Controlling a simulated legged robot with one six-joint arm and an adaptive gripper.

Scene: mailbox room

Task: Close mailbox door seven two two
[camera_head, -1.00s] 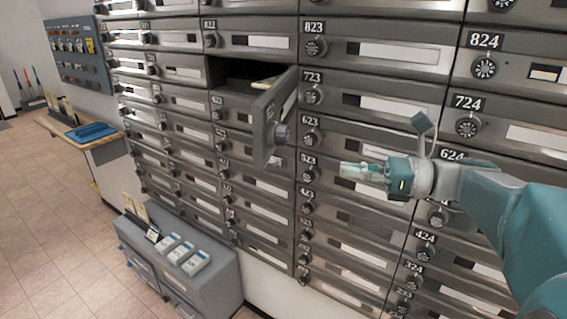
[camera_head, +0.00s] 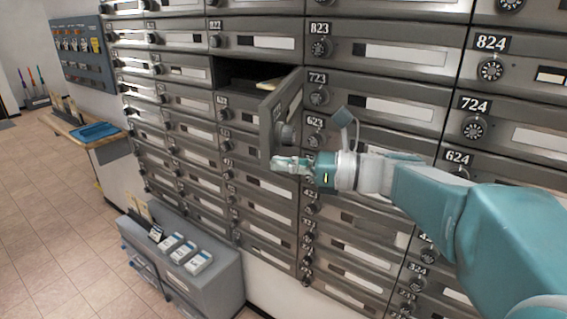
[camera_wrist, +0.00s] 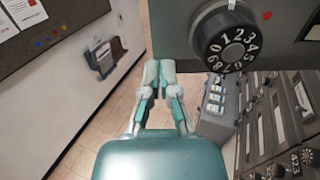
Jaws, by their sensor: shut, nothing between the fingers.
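The open mailbox door (camera_head: 282,117) swings out from its dark compartment (camera_head: 240,74), left of box 723. It is hinged on its right side and stands out from the wall. Something pale lies inside the compartment. My gripper (camera_head: 276,163) is shut and empty, at the door's lower edge in the head view; I cannot tell whether it touches. In the wrist view the shut fingertips (camera_wrist: 158,68) are just below and left of the door's numbered dial (camera_wrist: 228,40). The door's own number is not readable.
Rows of closed mailbox doors with dials cover the wall around it. A grey cabinet (camera_head: 205,285) with small boxes on top stands low at left. A wooden shelf (camera_head: 85,138) with a blue tray is further left. The floor at left is clear.

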